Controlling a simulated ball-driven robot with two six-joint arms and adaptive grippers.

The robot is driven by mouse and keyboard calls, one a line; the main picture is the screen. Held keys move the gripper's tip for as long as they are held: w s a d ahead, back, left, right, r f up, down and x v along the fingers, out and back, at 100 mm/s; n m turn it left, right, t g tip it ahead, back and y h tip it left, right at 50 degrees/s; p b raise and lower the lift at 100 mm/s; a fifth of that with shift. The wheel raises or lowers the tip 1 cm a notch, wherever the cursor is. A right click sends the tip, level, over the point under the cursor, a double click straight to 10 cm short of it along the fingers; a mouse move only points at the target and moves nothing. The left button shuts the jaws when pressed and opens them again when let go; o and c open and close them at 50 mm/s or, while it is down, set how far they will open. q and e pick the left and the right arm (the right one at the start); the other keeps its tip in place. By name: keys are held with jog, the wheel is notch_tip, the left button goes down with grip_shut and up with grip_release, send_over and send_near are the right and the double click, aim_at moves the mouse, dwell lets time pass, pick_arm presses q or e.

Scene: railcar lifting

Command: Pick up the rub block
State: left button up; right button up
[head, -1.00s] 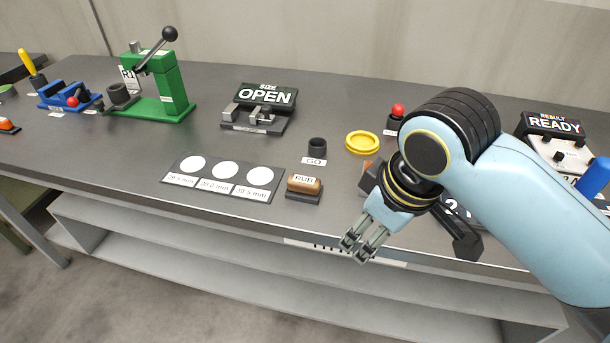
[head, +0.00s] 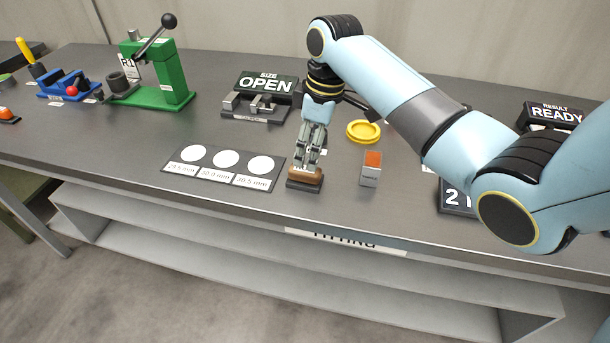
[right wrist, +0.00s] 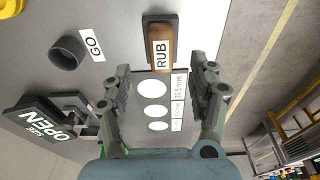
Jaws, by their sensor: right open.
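The rub block (head: 305,177) is a tan-brown block on a dark base near the front edge of the table. It also shows in the right wrist view (right wrist: 160,44) with its white RUB label facing the camera. My right gripper (head: 310,163) points down over the block in the head view and hides part of its top. In the right wrist view the two fingers of the right gripper (right wrist: 160,78) are apart, with nothing between them, and the block lies just beyond the fingertips. I cannot tell whether the fingers touch it. My left gripper is out of view.
A size card (head: 226,168) with white discs lies left of the block. The OPEN sign gauge (head: 260,98) is behind. A dark GO cup (right wrist: 68,53) stands near the block.

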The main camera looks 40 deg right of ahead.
aim_at(305, 168)
jog(key=f, duration=0.4)
jog(key=w+a+f, duration=0.1)
jog(key=f, duration=0.1)
jog(key=shift+f, duration=0.25)
grip_shut()
jog(key=shift+r, duration=0.15)
notch_tip(305, 168, up, 4)
jog(key=shift+s+d+r, duration=0.1)
jog(key=shift+d, duration=0.05)
jog(key=s+d+r, duration=0.4)
jog(key=s+r, duration=0.2)
jog(key=s, duration=0.4)
jog(key=shift+s+d+r, duration=0.25)
jog(key=shift+r, duration=0.05)
